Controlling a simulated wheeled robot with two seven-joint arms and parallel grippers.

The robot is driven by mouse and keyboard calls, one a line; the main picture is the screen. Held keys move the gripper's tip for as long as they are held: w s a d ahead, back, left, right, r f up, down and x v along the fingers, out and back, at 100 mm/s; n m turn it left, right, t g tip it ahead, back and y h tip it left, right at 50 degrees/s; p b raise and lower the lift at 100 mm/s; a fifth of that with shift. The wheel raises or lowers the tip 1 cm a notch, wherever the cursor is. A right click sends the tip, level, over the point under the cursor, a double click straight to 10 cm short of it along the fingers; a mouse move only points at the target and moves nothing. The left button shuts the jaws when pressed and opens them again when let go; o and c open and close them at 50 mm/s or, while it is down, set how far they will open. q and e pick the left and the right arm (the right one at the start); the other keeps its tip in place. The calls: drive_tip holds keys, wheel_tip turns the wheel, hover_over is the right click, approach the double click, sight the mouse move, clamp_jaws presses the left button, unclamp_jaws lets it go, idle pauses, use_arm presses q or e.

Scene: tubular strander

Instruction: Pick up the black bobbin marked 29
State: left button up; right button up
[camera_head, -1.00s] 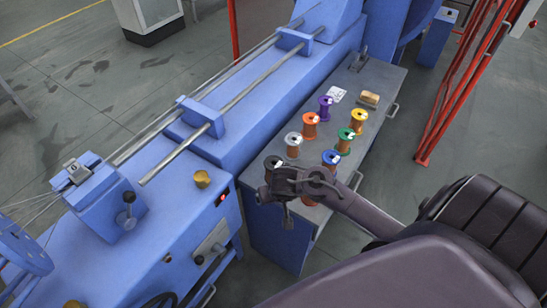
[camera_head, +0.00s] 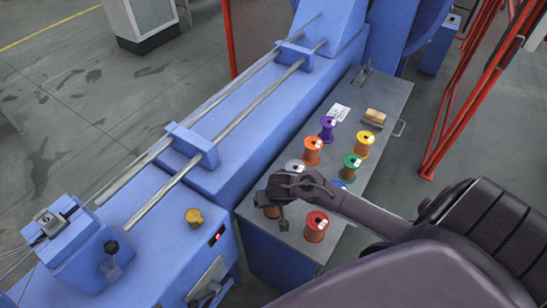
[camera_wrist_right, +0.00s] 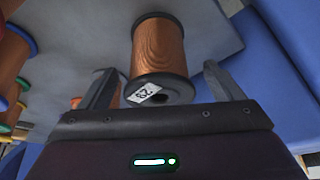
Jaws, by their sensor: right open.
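The black bobbin marked 29 (camera_wrist_right: 160,50) has black flanges, a brown copper-like winding and a white label on its near flange. In the right wrist view it lies ahead of my right gripper (camera_wrist_right: 159,70), between the two spread fingers, with a visible gap on each side. In the head view my right gripper (camera_head: 274,194) is over the near end of the bench, and it hides most of this bobbin; only some brown winding (camera_head: 271,212) shows below it. My left gripper is not in view.
A red bobbin (camera_head: 316,226) stands close to the right of the gripper. Grey (camera_head: 294,166), orange (camera_head: 312,151), purple (camera_head: 327,128), yellow (camera_head: 364,144), green (camera_head: 351,166) and blue (camera_head: 338,184) bobbins stand farther back on the grey bench (camera_head: 389,97). The blue machine (camera_head: 235,150) flanks its left.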

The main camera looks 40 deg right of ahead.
drive_tip(key=x, duration=0.3)
drive_tip(key=shift+d+r, duration=0.1)
drive_tip(key=c, duration=1.6)
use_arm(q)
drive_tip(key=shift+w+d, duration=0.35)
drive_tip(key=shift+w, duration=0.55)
use_arm(e)
drive_tip(key=shift+w+r, duration=0.1)
drive_tip(key=shift+c, duration=0.6)
